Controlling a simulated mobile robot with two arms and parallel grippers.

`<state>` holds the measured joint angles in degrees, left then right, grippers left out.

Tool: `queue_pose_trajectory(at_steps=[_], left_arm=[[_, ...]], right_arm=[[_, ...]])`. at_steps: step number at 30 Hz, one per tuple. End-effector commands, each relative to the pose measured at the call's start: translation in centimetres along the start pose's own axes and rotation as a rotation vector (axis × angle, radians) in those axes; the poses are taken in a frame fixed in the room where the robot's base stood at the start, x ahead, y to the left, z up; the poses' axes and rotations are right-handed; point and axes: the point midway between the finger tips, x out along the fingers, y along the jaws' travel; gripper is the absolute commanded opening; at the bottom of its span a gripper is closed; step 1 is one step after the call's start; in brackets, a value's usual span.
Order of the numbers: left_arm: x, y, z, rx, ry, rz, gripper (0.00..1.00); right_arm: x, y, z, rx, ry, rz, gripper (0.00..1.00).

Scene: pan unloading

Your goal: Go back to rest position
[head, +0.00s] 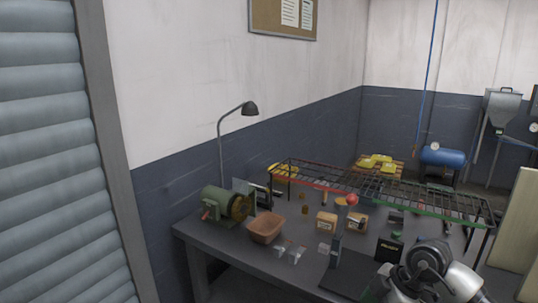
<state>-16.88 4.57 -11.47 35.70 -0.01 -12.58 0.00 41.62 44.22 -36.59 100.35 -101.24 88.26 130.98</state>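One of my arms (432,272), white with dark joints, shows at the bottom right in the head view, in front of the workbench. Only its links and joints can be made out. No fingertips of either gripper are visible, so I cannot see whether anything is held. The grey workbench (200,238) carries a brown, open-topped bin (266,227) near its left front, apart from my arm.
A green bench machine (222,205) and a desk lamp (250,109) stand at the bench's left. A wire rack (400,190) spans its back. Small boxes (327,222) and other parts crowd the top. A roller shutter (45,160) closes off the left.

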Motion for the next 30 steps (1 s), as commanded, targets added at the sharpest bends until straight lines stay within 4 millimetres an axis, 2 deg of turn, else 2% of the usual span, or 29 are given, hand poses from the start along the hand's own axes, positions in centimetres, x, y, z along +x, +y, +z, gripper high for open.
queue_pose_trajectory(at_steps=[3, 7, 10, 12, 14, 17, 19, 22, 26, 27, 30], left_arm=[[0.0, 0.1, 0.7, 0.0, -0.01, 0.001, 0.43], [0.0, 0.1, 0.9, 0.0, -0.014, 0.001, 0.43], [0.0, 0.1, 0.8, 0.0, -0.014, 0.001, 0.43], [0.0, 0.1, 0.8, 0.0, -0.013, 0.001, 0.43], [0.0, 0.1, 0.8, 0.0, -0.013, 0.001, 0.43], [0.0, 0.1, 0.8, 0.0, -0.013, 0.001, 0.43], [0.0, 0.1, 0.7, 0.0, -0.012, 0.001, 0.43], [0.0, 0.1, 0.6, 0.0, -0.01, 0.001, 0.43], [0.0, 0.1, 0.5, 0.0, -0.008, 0.001, 0.43], [0.0, 0.1, 0.5, 0.0, -0.007, 0.001, 0.43], [0.0, 0.1, 0.5, 0.0, -0.007, 0.001, 0.43]], right_arm=[[2.1, -1.4, -4.5, -0.132, 0.25, 0.029, 0.53], [2.7, -3.2, -10.6, -0.254, 0.622, 0.15, 0.53], [1.2, -4.1, -14.4, -0.27, 0.911, 0.329, 0.53], [-0.3, -4.2, -15.8, -0.225, 1.072, 0.484, 0.53], [-1.8, -4.0, -16.1, -0.153, 1.174, 0.629, 0.53], [-3.7, -3.3, -14.8, 0.03, 1.257, 0.874, 0.53], [-4.3, -2.9, -12.8, 0.196, 1.245, 1.032, 0.53], [-3.9, -2.9, -8.7, 0.46, 1.129, 1.204, 0.53], [-1.0, -4.8, -2.6, 0.803, 0.835, 1.289, 0.53], [0.2, -5.9, -0.9, 0.895, 0.727, 1.277, 0.53], [3.3, -9.5, 2.5, 1.069, 0.465, 1.19, 0.53]])
